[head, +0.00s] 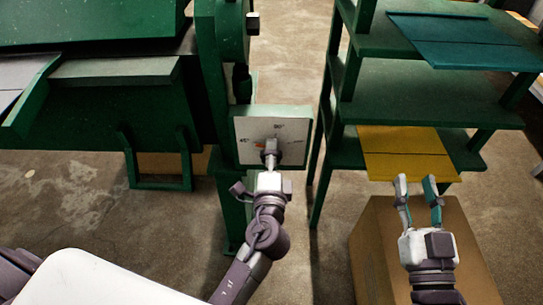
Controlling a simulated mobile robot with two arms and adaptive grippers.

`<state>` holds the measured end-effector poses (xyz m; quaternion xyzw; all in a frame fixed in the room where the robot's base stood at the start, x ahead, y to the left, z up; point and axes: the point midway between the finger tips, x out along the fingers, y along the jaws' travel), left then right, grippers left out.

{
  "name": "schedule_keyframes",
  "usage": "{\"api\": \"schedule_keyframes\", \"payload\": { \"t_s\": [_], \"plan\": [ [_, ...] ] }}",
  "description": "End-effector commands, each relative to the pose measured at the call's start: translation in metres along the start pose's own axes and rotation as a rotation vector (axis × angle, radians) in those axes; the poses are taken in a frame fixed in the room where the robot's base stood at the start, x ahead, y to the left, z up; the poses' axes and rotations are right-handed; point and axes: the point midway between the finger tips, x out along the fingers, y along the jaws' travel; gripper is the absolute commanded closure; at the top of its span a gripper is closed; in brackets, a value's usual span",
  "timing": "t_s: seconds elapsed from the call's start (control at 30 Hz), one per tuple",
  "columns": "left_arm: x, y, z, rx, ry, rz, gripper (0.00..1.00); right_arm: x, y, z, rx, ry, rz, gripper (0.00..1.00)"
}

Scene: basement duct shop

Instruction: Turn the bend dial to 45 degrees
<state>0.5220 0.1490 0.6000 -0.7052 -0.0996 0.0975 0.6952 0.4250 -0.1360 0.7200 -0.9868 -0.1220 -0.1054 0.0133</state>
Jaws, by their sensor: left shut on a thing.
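The bend dial is a pale square plate (246,126) on the green machine's side, with 90° printed at the top and 45° at the left. My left gripper (270,149) is in front of the plate's middle, shut on the dial's knob, which it mostly hides. A small orange mark (259,146) shows just left of the gripper, close to the 45° label; its exact angle cannot be told. My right gripper (416,182) is open and empty in front of the rack, with its fingers pointing away from me.
A green machine (100,105) fills the left. A green rack (420,90) at the right holds a teal sheet (470,42) and a yellow sheet (395,148). A cardboard box (375,235) stands below my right gripper. Bare floor shows between machine and rack.

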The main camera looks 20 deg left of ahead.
Motion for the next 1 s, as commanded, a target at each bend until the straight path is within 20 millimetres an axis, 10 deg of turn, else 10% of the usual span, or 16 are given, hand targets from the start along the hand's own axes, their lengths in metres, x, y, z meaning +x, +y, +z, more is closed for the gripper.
{"api": "schedule_keyframes", "payload": {
  "t_s": [0.13,0.17,0.3,0.67,1.0],
  "plan": [
    [-0.001,0.001,0.000,-0.004,0.001,0.004,0.84,0.000,0.000,0.000,0.000,-0.002,0.000,0.60],
    [-0.001,0.001,0.000,-0.004,0.001,0.004,0.44,0.000,0.000,0.000,0.000,-0.002,0.000,0.60],
    [0.000,0.001,0.000,-0.002,0.000,0.003,0.23,0.000,0.000,0.001,0.000,-0.003,0.000,0.60],
    [-0.004,0.001,0.000,-0.001,0.000,0.003,0.23,0.000,0.000,0.001,0.000,-0.003,0.000,0.60],
    [-0.066,0.002,0.000,0.001,0.001,0.006,0.23,0.000,0.000,0.001,0.000,-0.003,0.000,0.60]
  ]
}}
